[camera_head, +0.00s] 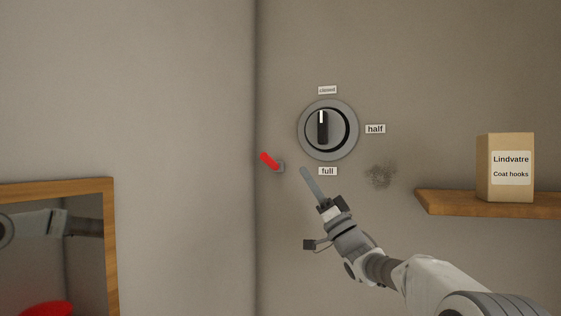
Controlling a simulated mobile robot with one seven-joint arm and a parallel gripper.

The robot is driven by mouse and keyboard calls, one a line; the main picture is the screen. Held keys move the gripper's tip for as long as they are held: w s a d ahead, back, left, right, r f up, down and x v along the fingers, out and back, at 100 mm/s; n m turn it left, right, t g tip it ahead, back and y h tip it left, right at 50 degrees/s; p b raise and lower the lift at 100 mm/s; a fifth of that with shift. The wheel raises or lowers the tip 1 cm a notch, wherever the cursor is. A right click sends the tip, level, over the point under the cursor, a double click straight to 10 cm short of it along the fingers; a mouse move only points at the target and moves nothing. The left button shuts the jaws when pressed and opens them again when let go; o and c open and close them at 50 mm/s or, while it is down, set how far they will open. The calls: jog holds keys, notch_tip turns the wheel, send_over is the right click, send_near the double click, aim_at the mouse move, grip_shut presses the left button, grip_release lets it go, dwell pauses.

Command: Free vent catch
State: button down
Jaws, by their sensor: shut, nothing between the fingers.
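A red lever (270,160), likely the vent catch, sticks out from a small grey mount on the wall and slants up to the left. Above and right of it is a round grey dial (346,151) with a dark knob (323,128). The knob's white mark points up at the "closed" label (327,90); "half" (375,129) is on the right and "full" (327,171) below. My gripper (307,175) is shut and empty, its thin grey fingers pointing up and left. The fingertips are just left of the "full" label and right of the red lever, apparently apart from the lever.
A wooden shelf (450,204) on the right holds a cardboard box (505,155) labelled "Lindvatre Coat hooks". A wood-framed mirror (110,240) is at the lower left, showing a red shape. A wall corner runs just left of the lever. A dark smudge marks the wall.

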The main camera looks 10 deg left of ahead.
aim_at(270, 162)
jog(key=p+x, duration=0.6)
jog(key=x, duration=0.4)
jog(key=shift+s+a+f, duration=0.25)
jog(key=shift+a+f, duration=0.3)
jog(key=shift+f, duration=0.2)
jog(key=shift+s+a+f, duration=0.2)
jog(key=shift+a+f, duration=0.4)
jog(key=shift+f, duration=0.15)
jog(key=shift+f+n+g+y, duration=0.2)
jog(key=shift+n+g+y, duration=0.45)
jog(key=shift+n, duration=0.25)
